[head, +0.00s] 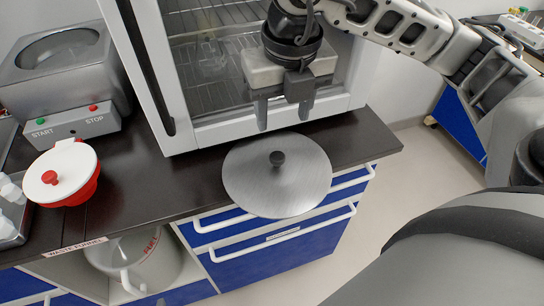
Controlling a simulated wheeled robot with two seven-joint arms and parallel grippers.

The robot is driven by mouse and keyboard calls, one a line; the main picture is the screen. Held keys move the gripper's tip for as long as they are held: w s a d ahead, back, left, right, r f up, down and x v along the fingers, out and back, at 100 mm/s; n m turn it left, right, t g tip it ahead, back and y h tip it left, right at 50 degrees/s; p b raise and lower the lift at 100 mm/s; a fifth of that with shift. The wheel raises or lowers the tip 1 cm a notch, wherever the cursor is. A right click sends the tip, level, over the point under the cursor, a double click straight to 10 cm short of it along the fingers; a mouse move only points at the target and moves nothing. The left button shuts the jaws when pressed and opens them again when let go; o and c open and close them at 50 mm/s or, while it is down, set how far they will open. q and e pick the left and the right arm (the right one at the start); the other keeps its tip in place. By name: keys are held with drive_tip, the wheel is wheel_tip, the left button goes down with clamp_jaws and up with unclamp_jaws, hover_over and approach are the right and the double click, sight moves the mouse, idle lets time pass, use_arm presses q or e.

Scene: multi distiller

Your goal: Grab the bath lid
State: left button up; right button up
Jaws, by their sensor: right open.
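The bath lid (245,184), a round flat grey metal disc with a black knob (277,158), lies on the dark bench top and reaches out over its front edge. My right gripper (284,116) comes in from the upper right with its fingers pointing down. It is open and empty, above and behind the knob in the picture, apart from it. The metal bath (75,85) with START and STOP buttons stands uncovered at the upper left. My left gripper is not in view.
A glass-fronted cabinet (190,80) with wire shelves stands close behind the lid. A red bowl with a white lid (62,170) sits at the left on the bench (150,185). Blue drawers with white handles (280,245) are below. The bench between bowl and lid is clear.

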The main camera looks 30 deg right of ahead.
hover_over(277, 156)
drive_tip(key=s, duration=0.2)
wheel_tip(277, 156, down, 7)
drive_tip(key=shift+w+a+r, duration=0.15)
drive_tip(key=shift+w+f+p, duration=0.2)
drive_tip(key=shift+w+f, duration=0.05)
drive_tip(key=shift+f, duration=0.65)
drive_tip(key=shift+w+f+p, duration=0.15)
drive_tip(key=shift+w+f, duration=0.1)
drive_tip(key=shift+f, duration=0.6)
drive_tip(key=shift+w+f+p, duration=0.2)
drive_tip(key=shift+w+f, duration=0.05)
drive_tip(key=shift+f, duration=0.65)
clamp_jaws()
